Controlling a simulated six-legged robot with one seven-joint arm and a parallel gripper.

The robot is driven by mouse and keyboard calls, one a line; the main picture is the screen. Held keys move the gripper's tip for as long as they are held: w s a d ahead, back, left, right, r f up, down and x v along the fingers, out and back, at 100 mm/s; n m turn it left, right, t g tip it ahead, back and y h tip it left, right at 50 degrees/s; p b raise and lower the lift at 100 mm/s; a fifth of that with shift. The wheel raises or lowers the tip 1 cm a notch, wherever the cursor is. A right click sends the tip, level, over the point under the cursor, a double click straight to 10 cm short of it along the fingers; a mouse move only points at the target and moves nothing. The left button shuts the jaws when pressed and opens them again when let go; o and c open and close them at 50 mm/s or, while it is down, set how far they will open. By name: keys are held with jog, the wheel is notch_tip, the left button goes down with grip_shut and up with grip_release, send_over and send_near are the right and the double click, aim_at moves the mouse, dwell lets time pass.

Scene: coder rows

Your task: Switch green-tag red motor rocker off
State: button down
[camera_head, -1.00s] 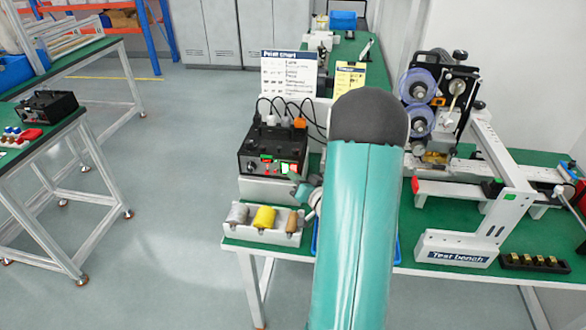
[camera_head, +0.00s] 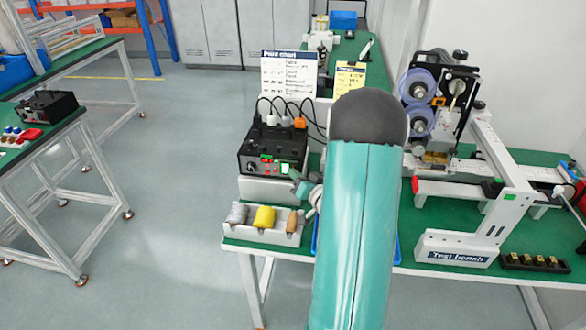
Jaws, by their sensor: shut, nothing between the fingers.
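A black motor control box (camera_head: 270,150) stands on a light block at the left end of the green-topped bench. Its front face has small lit green and red parts (camera_head: 266,168); a red rocker seems to be among them, but its position is too small to read. My gripper (camera_head: 294,176) is shut and empty at the right part of that front face. Whether its tips touch the box cannot be told. My teal arm hides the bench to the right of the box.
A tray (camera_head: 262,237) with grey, yellow and brown spools lies in front of the box. Plugs and cables (camera_head: 285,112) rise behind it. A roller machine (camera_head: 440,105) and a white Test bench frame (camera_head: 470,240) stand to the right.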

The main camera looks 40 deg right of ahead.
jog(key=shift+a, duration=0.1)
jog(key=shift+s+a+f, duration=0.1)
jog(key=shift+s+a, duration=0.35)
jog(key=shift+a, duration=0.05)
dwell(0.3)
jog(key=shift+s+a+f, duration=0.2)
jog(key=shift+s+a, duration=0.55)
jog(key=shift+a, duration=0.25)
jog(key=shift+s+a+f, duration=0.2)
jog(key=shift+s+a, duration=0.55)
jog(key=shift+a, duration=0.2)
